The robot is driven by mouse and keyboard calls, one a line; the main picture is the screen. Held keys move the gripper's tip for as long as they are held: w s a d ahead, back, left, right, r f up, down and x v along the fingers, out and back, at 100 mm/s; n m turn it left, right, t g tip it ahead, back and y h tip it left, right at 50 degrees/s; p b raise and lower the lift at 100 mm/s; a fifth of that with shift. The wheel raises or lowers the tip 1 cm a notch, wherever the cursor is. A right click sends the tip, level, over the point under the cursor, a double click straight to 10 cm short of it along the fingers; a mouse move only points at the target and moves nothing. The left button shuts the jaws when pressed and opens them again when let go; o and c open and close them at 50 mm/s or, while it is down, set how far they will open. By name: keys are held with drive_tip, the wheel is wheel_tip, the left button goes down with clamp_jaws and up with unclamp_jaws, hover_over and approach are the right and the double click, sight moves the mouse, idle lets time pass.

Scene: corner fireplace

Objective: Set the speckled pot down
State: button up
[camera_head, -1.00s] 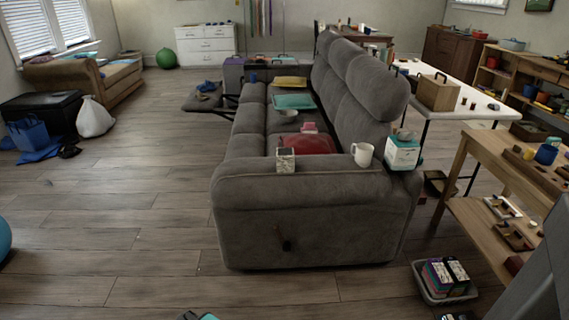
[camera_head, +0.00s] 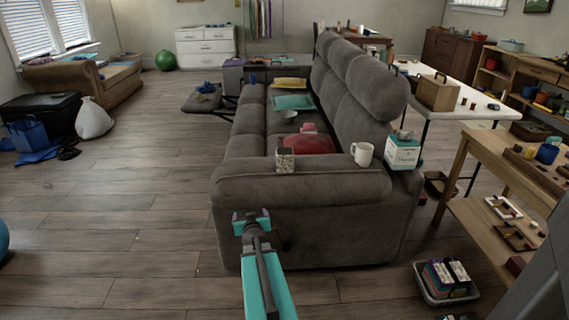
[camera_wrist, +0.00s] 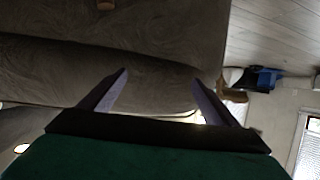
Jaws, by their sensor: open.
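A speckled pot (camera_head: 285,160), small, pale and dark-flecked, stands upright on the near arm (camera_head: 330,187) of the grey sofa. My gripper (camera_head: 250,215) is in front of the sofa's near end, below and left of the pot in the head view, apart from it. In the wrist view my gripper (camera_wrist: 160,76) has its two fingers wide apart with nothing between them; grey sofa fabric (camera_wrist: 60,70) fills much of that view. The speckled pot cannot be made out clearly there.
A white mug (camera_head: 362,154) and a teal-and-white box (camera_head: 403,152) sit right of the pot on the sofa arm. A red cushion (camera_head: 307,144) lies behind it. A basket of packages (camera_head: 446,284) stands on the floor at right.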

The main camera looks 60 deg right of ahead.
sight(285, 161)
drive_tip(key=s+d+r+m+h, duration=0.1)
drive_tip(key=s+d+r+h, duration=0.1)
drive_tip(key=s+d+r, duration=0.2)
drive_tip(key=s+d+r+t+h, duration=0.1)
drive_tip(key=s+d+r+h, duration=0.2)
drive_tip(key=d+r, duration=0.6)
wheel_tip(285, 161, up, 3)
drive_tip(key=shift+s+f+m, duration=0.2)
drive_tip(key=shift+s+m, duration=0.2)
drive_tip(key=shift+s, duration=0.45)
drive_tip(key=shift+d, duration=0.2)
drive_tip(key=shift+b+x, duration=0.35)
drive_tip(key=shift+x, duration=3.85)
drive_tip(key=shift+w, duration=0.15)
drive_tip(key=shift+x, duration=2.6)
drive_tip(key=shift+r, duration=0.15)
